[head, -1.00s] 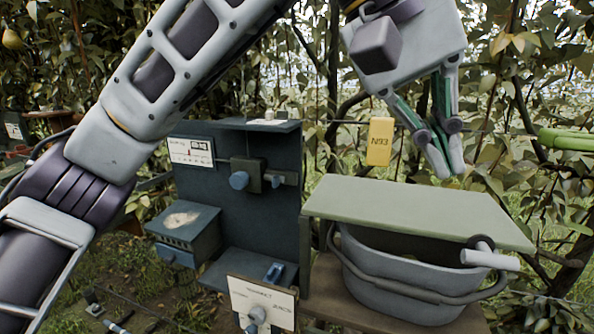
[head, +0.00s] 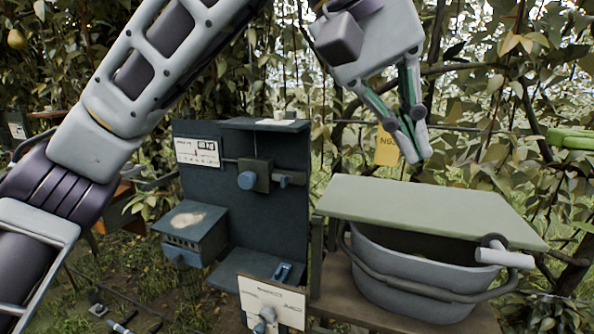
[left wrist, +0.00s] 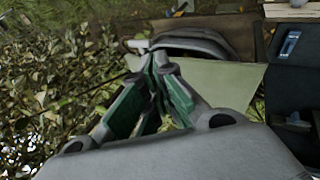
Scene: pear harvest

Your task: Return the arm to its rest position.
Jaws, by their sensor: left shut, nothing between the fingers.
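My left gripper (head: 418,160) hangs in the air at the upper right of the head view, its arm coming in from the left. Its fingers are together and empty, pointing down above the back edge of a green lid board (head: 420,205). In the left wrist view the closed fingers (left wrist: 158,62) point toward the same green board (left wrist: 215,82). A yellow tag (head: 386,150) hangs behind the fingers and is partly hidden by them. My right gripper is not in view.
A grey tub (head: 410,285) stands under the board, with a white-handled roller (head: 505,257) at its right. A dark blue panel station (head: 250,200) stands left of it, with a white dial plate (head: 270,305) in front. Dense foliage fills the back.

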